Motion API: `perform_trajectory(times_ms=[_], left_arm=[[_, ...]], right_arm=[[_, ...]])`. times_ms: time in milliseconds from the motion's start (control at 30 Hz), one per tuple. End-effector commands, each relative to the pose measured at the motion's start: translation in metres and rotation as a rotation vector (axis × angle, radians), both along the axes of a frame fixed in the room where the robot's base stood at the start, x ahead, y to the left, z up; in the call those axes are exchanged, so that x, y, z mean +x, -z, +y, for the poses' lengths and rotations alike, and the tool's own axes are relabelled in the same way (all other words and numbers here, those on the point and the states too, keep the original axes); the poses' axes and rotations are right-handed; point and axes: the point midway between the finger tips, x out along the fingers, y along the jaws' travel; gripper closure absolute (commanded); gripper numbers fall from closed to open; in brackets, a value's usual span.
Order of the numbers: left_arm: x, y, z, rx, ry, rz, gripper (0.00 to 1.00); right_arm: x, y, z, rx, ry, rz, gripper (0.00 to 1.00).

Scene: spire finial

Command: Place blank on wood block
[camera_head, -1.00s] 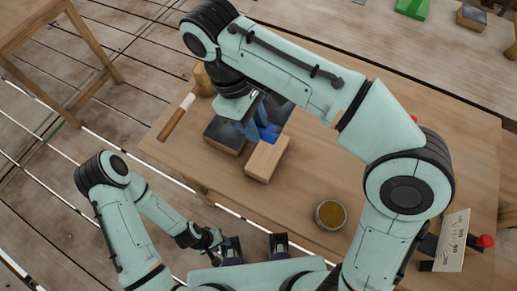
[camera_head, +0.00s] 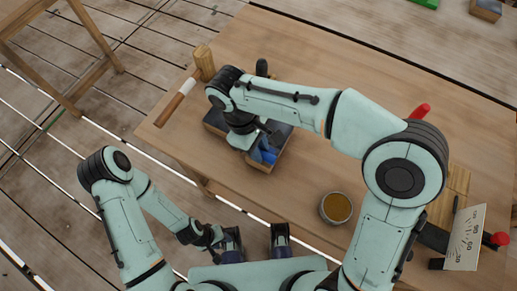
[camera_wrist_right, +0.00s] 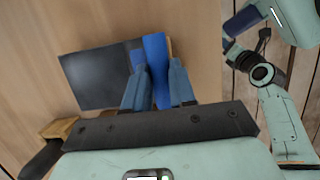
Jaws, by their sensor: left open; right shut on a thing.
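Whether the blank touches the block is hidden. In the right wrist view, my right gripper (camera_wrist_right: 158,85) has a bright blue strip (camera_wrist_right: 155,55) between its fingers; I cannot tell if this is part of the blank. A dark plate shows to its left, and a sliver of wood to its right. My left gripper (camera_head: 256,243) is open and empty at the table's near side.
A dark-topped block (camera_head: 214,122) stands just left of my right gripper. A mallet (camera_head: 204,64) with a brown and white handle lies at the table's left edge. A round tin (camera_head: 336,208) and a numbered card (camera_head: 466,238) are to the right.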

Motion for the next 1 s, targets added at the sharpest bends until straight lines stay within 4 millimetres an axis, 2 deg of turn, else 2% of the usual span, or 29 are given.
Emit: perform_trajectory(times_ms=[33, 100, 467, 500, 533, 567, 867, 1000], left_arm=[[0.000, 0.002, 0.000, 0.001, -0.001, -0.002, 0.57], [0.001, 0.002, 0.000, 0.000, 0.000, -0.003, 0.57], [0.001, 0.003, 0.000, 0.001, -0.001, -0.005, 0.57], [0.001, 0.003, 0.000, 0.001, -0.001, -0.005, 0.57], [0.001, 0.003, 0.000, 0.001, -0.001, -0.005, 0.57], [0.001, 0.003, 0.000, 0.001, -0.001, -0.005, 0.57], [0.001, 0.002, 0.000, 0.001, -0.001, -0.005, 0.57], [0.001, -0.001, 0.000, 0.000, 0.000, -0.001, 0.57]], right_arm=[[0.000, 0.008, 0.000, 0.000, 0.000, 0.001, 1.00], [0.000, 0.013, 0.000, 0.001, 0.000, 0.001, 1.00], [0.000, 0.016, 0.000, 0.001, 0.000, -0.001, 1.00], [0.000, 0.016, 0.000, 0.001, 0.000, -0.001, 0.62], [0.000, 0.016, 0.000, 0.001, 0.000, -0.001, 0.52], [0.000, 0.016, 0.000, 0.001, 0.000, -0.001, 0.49], [0.000, 0.014, 0.000, 0.001, 0.000, -0.001, 0.49], [0.002, 0.001, 0.003, 0.003, 0.000, -0.003, 0.49]])
